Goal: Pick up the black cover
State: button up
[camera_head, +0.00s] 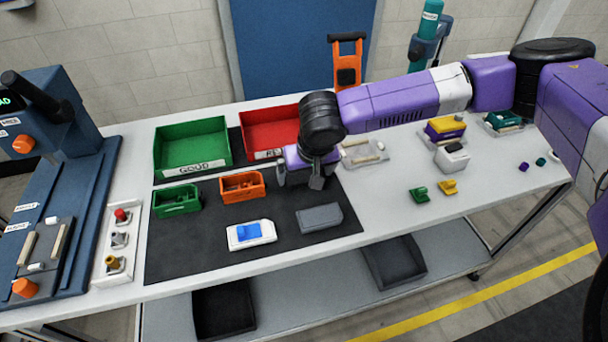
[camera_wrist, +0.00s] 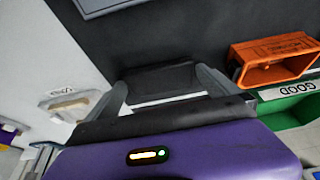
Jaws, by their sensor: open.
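In the wrist view my gripper's fingers (camera_wrist: 172,92) are spread.
Green bin (camera_head: 192,148) and red bin (camera_head: 270,130) stand at the back, with small green (camera_head: 177,201) and orange (camera_head: 242,186) bins before them. White fixtures and small parts lie to the right. The mat's front right is clear around the cover.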

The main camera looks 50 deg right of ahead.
jog(key=shift+c, duration=0.4)
jog(key=c, duration=1)
